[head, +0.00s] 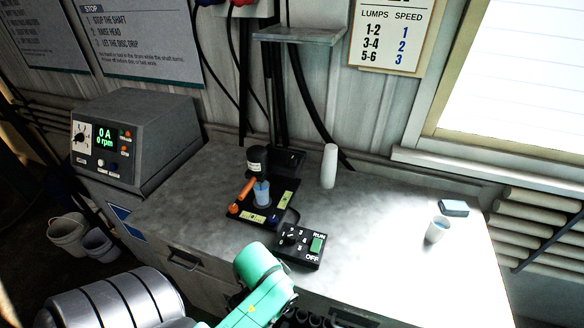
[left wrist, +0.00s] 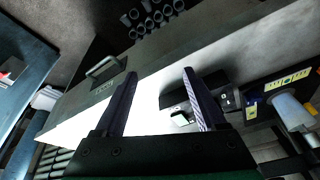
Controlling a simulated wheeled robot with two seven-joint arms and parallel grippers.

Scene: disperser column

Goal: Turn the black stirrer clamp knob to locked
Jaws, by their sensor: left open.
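In the left wrist view the beaker (left wrist: 292,110) and base plate show at the right edge. My left gripper (left wrist: 157,76) is open and empty, its fingers before the bench front, apart from the stirrer. In the head view a green arm part (head: 262,272) shows near the bench's front edge; no fingertips show there. My right gripper is not in view.
A black control box (head: 302,246) with a dial and green switch sits at the bench front. A grey display unit (head: 135,140) stands left. A white cylinder (head: 329,166), a cup (head: 437,230) and a blue sponge (head: 453,208) are right.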

